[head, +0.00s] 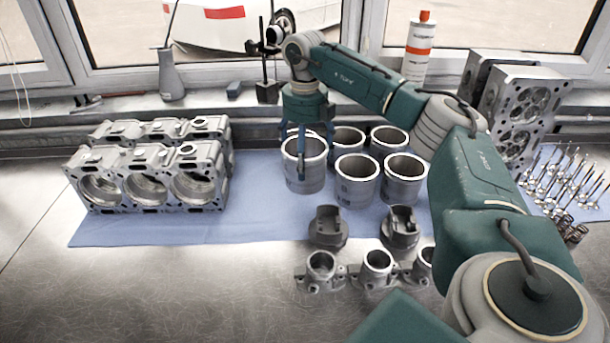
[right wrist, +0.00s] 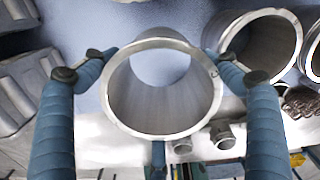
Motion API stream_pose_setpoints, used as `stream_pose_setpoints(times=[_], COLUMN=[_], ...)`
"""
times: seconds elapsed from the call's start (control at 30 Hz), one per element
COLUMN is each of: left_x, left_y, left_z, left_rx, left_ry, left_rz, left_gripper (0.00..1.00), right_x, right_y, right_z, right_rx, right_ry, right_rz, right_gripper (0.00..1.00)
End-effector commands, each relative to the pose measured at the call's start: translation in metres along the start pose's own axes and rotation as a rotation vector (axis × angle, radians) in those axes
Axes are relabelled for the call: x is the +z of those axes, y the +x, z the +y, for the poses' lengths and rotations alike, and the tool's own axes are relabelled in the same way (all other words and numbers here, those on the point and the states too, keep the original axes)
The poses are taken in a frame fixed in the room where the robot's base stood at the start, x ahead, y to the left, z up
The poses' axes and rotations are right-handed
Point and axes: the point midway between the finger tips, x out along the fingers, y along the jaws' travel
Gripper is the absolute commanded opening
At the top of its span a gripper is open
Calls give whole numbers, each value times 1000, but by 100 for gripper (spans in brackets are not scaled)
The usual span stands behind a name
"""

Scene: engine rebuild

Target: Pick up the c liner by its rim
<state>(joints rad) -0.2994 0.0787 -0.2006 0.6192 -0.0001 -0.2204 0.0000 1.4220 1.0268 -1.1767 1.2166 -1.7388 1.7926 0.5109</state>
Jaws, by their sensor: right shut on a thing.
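The c liner (head: 303,172) is a grey metal cylinder, upright at the left end of the liner group; I read no mark on it. My right gripper (head: 304,148) comes down from above, shut on it at the rim. In the right wrist view, blue fingers stand around the outside of the liner's rim (right wrist: 118,110), left, right and below. Its bore is open, and blue mat shows through it. In the head view it appears higher than the front liners beside it; I cannot tell whether its base touches the mat. My left gripper is not in view.
Several other liners (head: 356,190) stand close on the right and behind, on the blue mat (head: 255,222). An engine block (head: 150,175) stands left, with a gap. Pistons (head: 328,228) are in front. Cylinder heads (head: 520,115) and valves (head: 565,180) are at right.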

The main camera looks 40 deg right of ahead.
Motion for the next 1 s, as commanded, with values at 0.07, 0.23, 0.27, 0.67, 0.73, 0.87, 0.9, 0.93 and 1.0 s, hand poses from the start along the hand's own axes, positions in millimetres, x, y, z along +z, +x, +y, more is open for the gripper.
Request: stream_pose_setpoints(times=[0.07, 0.23, 0.27, 0.67, 0.73, 0.87, 0.9, 0.93, 1.0], left_x=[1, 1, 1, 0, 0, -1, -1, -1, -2], left_y=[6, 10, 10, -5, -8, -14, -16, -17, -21], left_z=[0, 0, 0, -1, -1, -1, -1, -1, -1], left_rx=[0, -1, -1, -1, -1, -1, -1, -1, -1], left_ry=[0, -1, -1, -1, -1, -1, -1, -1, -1], left_rz=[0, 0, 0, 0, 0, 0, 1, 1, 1], left_gripper=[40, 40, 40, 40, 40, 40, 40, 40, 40], right_x=[2, 2, 1, 0, 0, 0, 0, 0, 0], right_y=[-23, -67, -74, -131, -135, -141, -143, -144, -147], right_z=[2, 2, 1, 0, 0, 0, 0, 0, 0], right_rx=[5, 4, 4, 1, 1, 1, 1, 1, 1], right_ry=[-1, -1, 0, -1, -1, -1, -1, -1, -1], right_rz=[-8, -8, -7, -2, -2, -2, -2, -2, -2], right_gripper=[45, 45, 45, 45, 45, 45, 45, 45, 45])
